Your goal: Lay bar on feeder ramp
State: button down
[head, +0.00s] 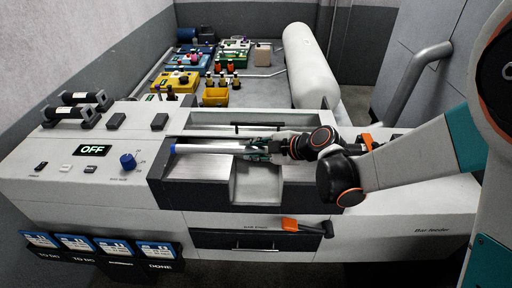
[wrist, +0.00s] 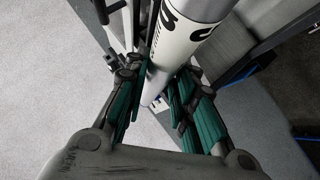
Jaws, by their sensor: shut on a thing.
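The bar (head: 212,149) is a pale metal rod with a blue left end. It lies lengthwise over the feeder ramp (head: 187,169), a sloped metal surface in the dark tray. I cannot tell if it touches the ramp. My gripper (head: 258,150) is shut on the bar near its right end. In the wrist view the bar (wrist: 187,35) shows white with dark lettering, between the green finger pads of my gripper (wrist: 158,103). The fingers hide part of the bar.
The bar feeder body (head: 130,168) has an OFF display (head: 89,150) and a blue knob (head: 128,161). Card holders (head: 80,244) hang front left. A white cylinder (head: 307,65) and small bins stand behind.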

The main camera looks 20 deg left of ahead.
notch_tip(320, 180, down, 6)
jog(key=b, duration=0.4)
jog(key=shift+b, duration=0.3)
jog(key=c, duration=1.2)
grip_release()
jog(key=shift+c, duration=0.2)
jog(key=o, duration=0.8)
jog(key=shift+d, duration=0.1)
